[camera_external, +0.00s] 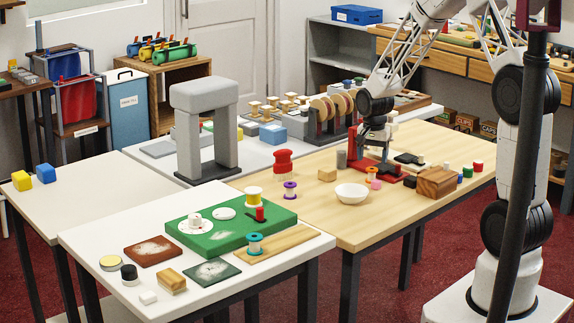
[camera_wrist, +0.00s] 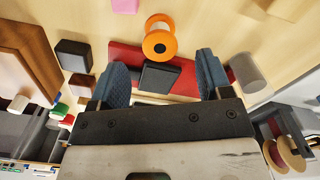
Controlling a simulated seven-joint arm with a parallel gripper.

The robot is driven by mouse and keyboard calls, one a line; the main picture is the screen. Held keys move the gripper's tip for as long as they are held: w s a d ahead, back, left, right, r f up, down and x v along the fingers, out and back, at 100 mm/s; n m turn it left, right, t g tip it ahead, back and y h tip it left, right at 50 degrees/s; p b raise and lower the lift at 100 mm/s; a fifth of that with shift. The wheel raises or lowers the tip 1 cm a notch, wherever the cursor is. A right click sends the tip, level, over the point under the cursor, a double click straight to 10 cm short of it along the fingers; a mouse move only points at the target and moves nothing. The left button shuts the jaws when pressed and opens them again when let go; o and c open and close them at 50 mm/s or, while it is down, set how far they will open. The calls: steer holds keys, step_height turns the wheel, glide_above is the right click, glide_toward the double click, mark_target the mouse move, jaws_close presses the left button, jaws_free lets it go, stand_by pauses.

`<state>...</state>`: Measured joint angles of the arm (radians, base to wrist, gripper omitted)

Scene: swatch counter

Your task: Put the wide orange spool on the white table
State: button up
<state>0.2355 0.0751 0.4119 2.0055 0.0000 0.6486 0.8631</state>
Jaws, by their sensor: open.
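The orange spool (camera_external: 372,174) stands on the light wooden table (camera_external: 330,225), in front of a red stand. My gripper (camera_external: 374,148) is above the red stand (camera_external: 375,168), behind the spool. In the wrist view my gripper (camera_wrist: 162,65) is open, with a black block (camera_wrist: 159,76) on the red stand showing between its fingers. The white table (camera_external: 95,238) is at front left and holds a green board.
A pink piece (camera_external: 376,184) sits beside the orange spool. A white bowl (camera_external: 352,193), purple spool (camera_external: 290,190) and wooden block (camera_external: 436,181) are nearby. A grey arch (camera_external: 204,95) stands behind.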

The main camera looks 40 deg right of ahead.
mark_target(372, 169)
steer(key=shift+f, duration=2.55)
steer(key=c, duration=1.1)
steer(key=shift+r, duration=0.15)
steer(key=shift+r, duration=0.55)
steer(key=shift+s+r, duration=0.2)
steer(key=shift+r, duration=0.4)
steer(key=shift+s+r, duration=0.15)
steer(key=shift+r, duration=0.4)
steer(key=s+a, duration=0.1)
steer(key=s, duration=0.4)
steer(key=s+a+r, duration=0.1)
steer(key=s, duration=0.4)
steer(key=s+a, duration=0.1)
steer(key=s, duration=0.3)
steer(key=shift+s+a+r, duration=0.15)
steer(key=shift+s+a, duration=0.15)
steer(key=shift+s, duration=0.1)
